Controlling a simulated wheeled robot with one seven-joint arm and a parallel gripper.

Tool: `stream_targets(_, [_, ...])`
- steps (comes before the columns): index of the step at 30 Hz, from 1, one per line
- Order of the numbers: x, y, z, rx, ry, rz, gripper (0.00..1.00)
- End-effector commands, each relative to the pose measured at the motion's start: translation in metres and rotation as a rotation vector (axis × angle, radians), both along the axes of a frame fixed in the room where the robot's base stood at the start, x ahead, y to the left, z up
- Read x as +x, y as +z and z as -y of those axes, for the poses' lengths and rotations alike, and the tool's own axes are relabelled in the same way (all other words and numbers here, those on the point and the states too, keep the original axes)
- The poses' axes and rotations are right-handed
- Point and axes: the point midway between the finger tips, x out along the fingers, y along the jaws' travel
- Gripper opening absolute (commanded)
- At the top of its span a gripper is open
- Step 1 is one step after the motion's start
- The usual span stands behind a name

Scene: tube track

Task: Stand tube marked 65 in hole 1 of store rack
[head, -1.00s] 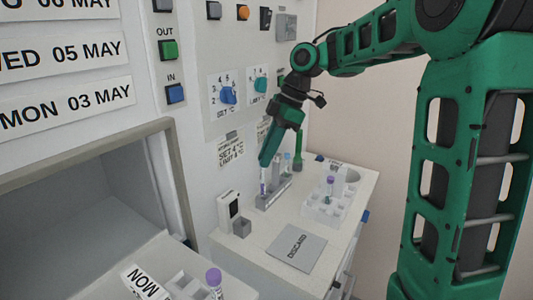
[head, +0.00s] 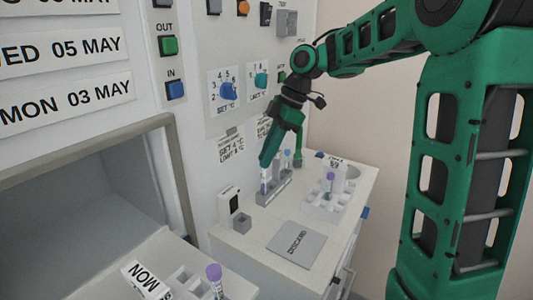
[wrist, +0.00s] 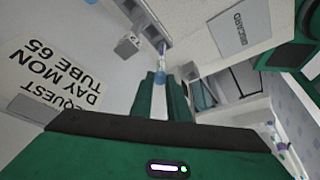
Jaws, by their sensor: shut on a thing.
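My gripper (head: 264,166) is shut on a tube (head: 264,178) above the left end of a small grey rack (head: 270,196) on the counter. The held tube also shows between the fingertips in the wrist view (wrist: 161,76). Its number is not readable, and I cannot tell whether its lower end is in a hole. A sheet in the wrist view (wrist: 50,72) reads "request day MON tube 65". At the front left, a pulled-out tray labelled MON (head: 147,279) has square holes and a purple-capped tube (head: 215,280). I cannot tell which rack is the store rack.
A grey DISCARD plate (head: 297,244) lies on the counter. A small grey block (head: 242,223) stands left of it. An open compartment (head: 75,215) is at the left.

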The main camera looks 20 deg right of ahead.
Motion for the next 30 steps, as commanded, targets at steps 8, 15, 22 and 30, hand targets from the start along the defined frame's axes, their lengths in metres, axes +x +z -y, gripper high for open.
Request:
stream_targets(8, [0.000,0.000,0.000,0.000,0.000,0.000,0.00])
stream_targets(15, [0.000,-0.004,0.000,0.001,-0.001,0.000,0.00])
stream_targets(22, [0.000,-0.010,0.000,0.001,-0.001,0.000,0.00])
stream_targets(30, [0.000,-0.013,0.000,0.000,-0.001,0.000,0.00])
